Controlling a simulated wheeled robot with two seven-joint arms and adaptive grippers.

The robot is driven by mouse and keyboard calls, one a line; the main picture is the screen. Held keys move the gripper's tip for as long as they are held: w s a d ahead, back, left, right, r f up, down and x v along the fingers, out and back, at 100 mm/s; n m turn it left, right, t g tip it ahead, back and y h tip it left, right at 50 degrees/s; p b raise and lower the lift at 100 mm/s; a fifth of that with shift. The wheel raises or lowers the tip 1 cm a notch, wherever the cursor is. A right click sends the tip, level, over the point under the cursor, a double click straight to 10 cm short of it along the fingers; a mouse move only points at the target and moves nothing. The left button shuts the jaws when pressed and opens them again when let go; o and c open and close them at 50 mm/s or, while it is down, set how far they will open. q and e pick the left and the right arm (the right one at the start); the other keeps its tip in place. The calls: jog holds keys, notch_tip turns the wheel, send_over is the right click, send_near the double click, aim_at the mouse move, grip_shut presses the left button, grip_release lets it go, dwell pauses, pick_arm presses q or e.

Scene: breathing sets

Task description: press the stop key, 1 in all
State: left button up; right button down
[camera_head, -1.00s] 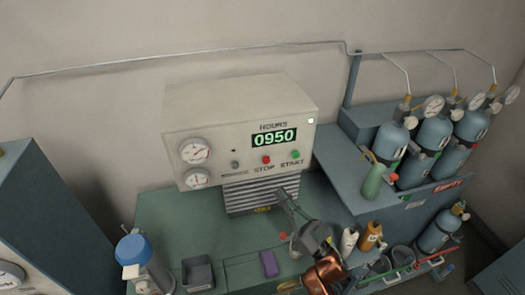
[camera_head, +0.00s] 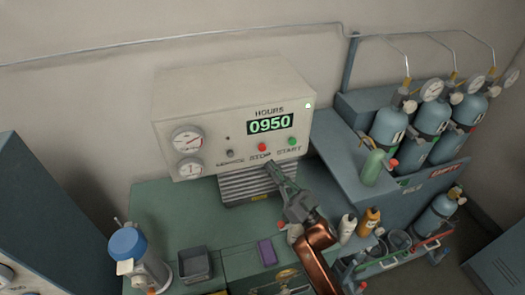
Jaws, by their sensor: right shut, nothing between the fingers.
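The stop key is a red round button (camera_head: 262,147) on the front of the cream compressor panel (camera_head: 185,110), above the printed word STOP. A green start button (camera_head: 292,141) sits to its right. The display (camera_head: 270,123) above reads 0950 under HOURS. My right gripper (camera_head: 270,166) is shut and empty, its tips just below the STOP label and in front of the vent grille. The tips appear close to the panel, but I cannot tell the exact gap. The red button is fully visible. My left gripper is not in view.
Two gauges (camera_head: 187,138) are at the panel's left. A green bench (camera_head: 150,215) below holds a grey tray (camera_head: 195,265), a purple block (camera_head: 267,252) and a blue-capped canister (camera_head: 128,243). Blue cylinders (camera_head: 430,130) stand at right, with bottles (camera_head: 369,221) below them.

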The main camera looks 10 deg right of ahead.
aim_at(262, 148)
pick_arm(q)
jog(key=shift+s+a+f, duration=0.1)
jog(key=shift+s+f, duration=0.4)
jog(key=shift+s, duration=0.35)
pick_arm(e)
jog(key=w, duration=0.4)
jog(key=shift+w+a, duration=0.1)
jog(key=shift+w, duration=0.1)
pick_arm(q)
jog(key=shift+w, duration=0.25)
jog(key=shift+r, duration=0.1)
pick_arm(e)
jog(key=shift+w, duration=0.15)
jog(key=shift+w, duration=0.25)
jog(key=shift+w, duration=0.6)
dwell(0.9)
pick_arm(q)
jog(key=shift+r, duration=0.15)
pick_arm(e)
jog(key=shift+s, duration=0.15)
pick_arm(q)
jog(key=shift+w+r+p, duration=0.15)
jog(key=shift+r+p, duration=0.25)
pick_arm(e)
jog(key=shift+s, duration=0.8)
